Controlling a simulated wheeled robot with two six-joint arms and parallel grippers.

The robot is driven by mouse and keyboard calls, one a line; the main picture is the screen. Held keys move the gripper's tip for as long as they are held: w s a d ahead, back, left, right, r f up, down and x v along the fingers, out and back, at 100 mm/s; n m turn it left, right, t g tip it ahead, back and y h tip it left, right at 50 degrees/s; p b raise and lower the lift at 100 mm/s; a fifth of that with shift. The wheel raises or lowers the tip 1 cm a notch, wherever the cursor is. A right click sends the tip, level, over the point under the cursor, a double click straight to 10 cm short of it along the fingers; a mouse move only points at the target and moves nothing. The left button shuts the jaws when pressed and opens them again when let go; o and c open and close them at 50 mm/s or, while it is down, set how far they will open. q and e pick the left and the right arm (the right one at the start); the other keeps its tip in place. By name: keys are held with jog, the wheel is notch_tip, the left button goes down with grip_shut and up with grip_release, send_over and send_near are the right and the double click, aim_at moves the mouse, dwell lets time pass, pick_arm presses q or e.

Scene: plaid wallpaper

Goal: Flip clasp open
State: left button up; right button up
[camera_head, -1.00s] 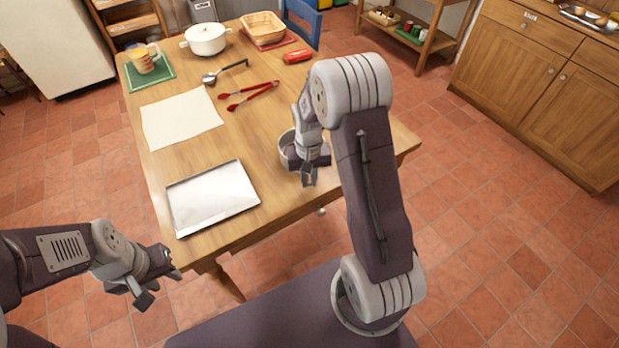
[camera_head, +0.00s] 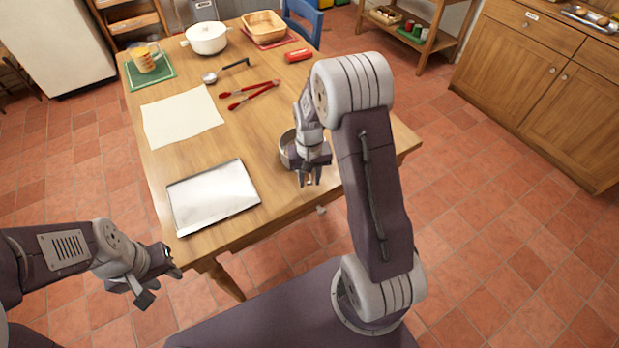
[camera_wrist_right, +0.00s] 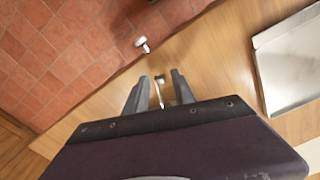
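My right gripper (camera_head: 309,179) hangs over the near right part of the table, beside a round grey container (camera_head: 287,152) that the arm partly hides. In the right wrist view its two fingers (camera_wrist_right: 159,82) stand apart. A thin, pale metal piece (camera_wrist_right: 159,92) shows between them; it may be the clasp, but it is too small to tell. I cannot tell whether a finger touches it. My left gripper (camera_head: 159,283) is open and empty above the floor, off the table's near left corner.
A metal tray (camera_head: 212,198) lies at the table's front left, with a pale cloth (camera_head: 181,118) behind it. Red tongs (camera_head: 250,95), a ladle (camera_head: 211,77), a red object (camera_head: 298,55) and a white pot (camera_head: 206,38) lie farther back. A white knob (camera_wrist_right: 142,43) sticks out at the table's edge.

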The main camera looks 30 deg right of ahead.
aim_at(309, 182)
notch_tip(309, 182, up, 9)
jog(key=p, duration=0.1)
dwell(0.5)
